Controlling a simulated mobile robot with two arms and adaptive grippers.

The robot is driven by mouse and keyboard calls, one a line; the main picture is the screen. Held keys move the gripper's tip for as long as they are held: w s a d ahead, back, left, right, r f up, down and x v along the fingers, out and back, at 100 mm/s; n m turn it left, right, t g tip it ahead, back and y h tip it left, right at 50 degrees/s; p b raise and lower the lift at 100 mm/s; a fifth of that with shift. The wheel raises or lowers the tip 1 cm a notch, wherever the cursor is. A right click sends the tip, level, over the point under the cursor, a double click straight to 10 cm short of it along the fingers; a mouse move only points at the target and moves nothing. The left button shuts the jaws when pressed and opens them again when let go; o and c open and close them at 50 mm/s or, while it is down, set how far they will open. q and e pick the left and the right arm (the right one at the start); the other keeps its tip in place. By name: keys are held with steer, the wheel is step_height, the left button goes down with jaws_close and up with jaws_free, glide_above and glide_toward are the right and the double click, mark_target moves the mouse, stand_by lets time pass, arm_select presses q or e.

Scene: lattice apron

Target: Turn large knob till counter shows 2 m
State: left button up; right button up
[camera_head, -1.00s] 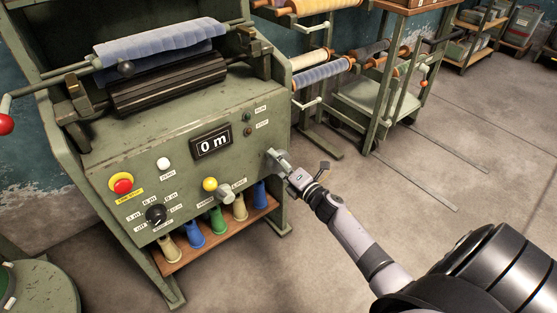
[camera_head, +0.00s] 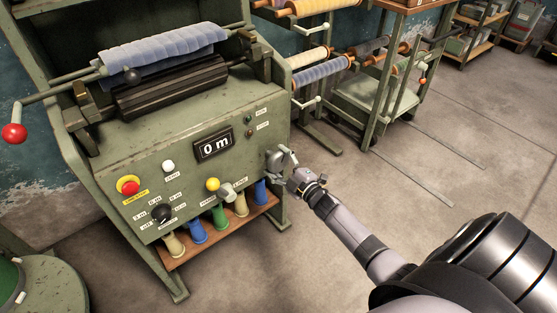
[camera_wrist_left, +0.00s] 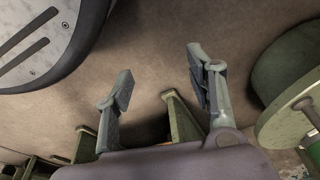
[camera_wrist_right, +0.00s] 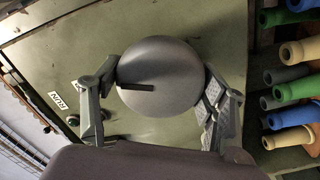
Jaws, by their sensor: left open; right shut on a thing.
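The large grey round knob (camera_head: 277,160) is at the right end of the machine's green front panel. It also shows in the right wrist view (camera_wrist_right: 160,75), with a dark slot mark on its face. My right gripper (camera_wrist_right: 162,82) is shut on it, one finger on each side. In the head view my right gripper (camera_head: 287,163) partly hides the knob. The counter (camera_head: 214,146) in the middle of the panel reads 0 m. My left gripper (camera_wrist_left: 163,78) is open and empty over the floor in the left wrist view; it does not show in the head view.
The panel also bears a red stop button (camera_head: 129,185), a white button (camera_head: 168,166), a yellow button (camera_head: 213,184), a small grey knob (camera_head: 228,192) and a black selector (camera_head: 161,213). Several coloured spools hang below.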

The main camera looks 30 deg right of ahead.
arm_select(q)
steer(key=shift+s+a+f, duration=0.1)
steer(key=shift+s+f, duration=0.35)
steer(key=shift+f, duration=0.4)
arm_select(e)
steer(key=shift+m, duration=0.8)
steer(key=o, duration=1.2)
steer(key=shift+c, duration=0.2)
arm_select(q)
steer(key=shift+s, duration=0.1)
arm_select(e)
steer(key=shift+s, duration=0.15)
steer(key=s+d, duration=0.1)
steer(key=s, duration=1)
steer(key=shift+s, duration=0.4)
steer(key=shift+f, duration=0.1)
